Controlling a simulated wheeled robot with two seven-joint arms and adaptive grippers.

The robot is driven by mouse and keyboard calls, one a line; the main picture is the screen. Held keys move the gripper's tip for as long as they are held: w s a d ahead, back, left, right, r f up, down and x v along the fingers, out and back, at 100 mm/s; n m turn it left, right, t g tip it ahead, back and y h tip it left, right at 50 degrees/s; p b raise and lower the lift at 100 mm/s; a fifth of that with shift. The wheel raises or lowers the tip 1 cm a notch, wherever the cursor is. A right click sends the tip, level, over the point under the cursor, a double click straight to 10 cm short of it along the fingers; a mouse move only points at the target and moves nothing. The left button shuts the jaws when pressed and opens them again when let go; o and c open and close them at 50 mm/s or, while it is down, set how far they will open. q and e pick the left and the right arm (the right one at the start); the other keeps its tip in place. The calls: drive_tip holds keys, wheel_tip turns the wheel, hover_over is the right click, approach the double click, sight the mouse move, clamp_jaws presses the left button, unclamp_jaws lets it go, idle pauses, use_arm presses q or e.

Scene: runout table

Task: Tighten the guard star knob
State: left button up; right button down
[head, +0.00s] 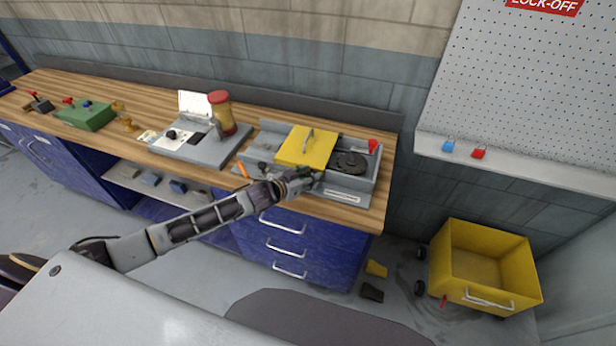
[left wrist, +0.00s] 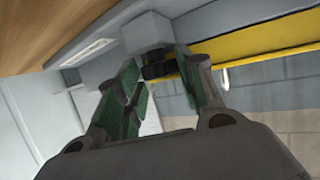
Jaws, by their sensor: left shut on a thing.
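A yellow guard plate (head: 306,146) with a handle sits on the grey machine (head: 348,196) on the bench. A dark disc (head: 350,162) lies uncovered beside it. My left gripper (head: 304,184) is at the machine's front edge, just below the guard. In the left wrist view the fingers (left wrist: 160,78) are closed on the black star knob (left wrist: 154,66), under a grey block (left wrist: 148,32). The guard's yellow edge (left wrist: 265,40) runs behind it. The fingers cover part of the knob, and its seating cannot be seen. In the head view the gripper hides the knob. My right gripper is not in view.
A red knob (head: 373,146) stands at the machine's right. A yellow cart (head: 484,254) stands on the floor at right.

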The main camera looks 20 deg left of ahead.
use_arm(q)
drive_tip(key=shift+d, duration=0.1)
drive_tip(key=o, duration=1)
drive_tip(key=shift+s, duration=0.15)
drive_tip(key=v, duration=1.1)
drive_tip(key=shift+s+a, duration=0.25)
drive_tip(key=shift+s, duration=0.05)
drive_tip(key=shift+r, duration=0.1)
idle(0.6)
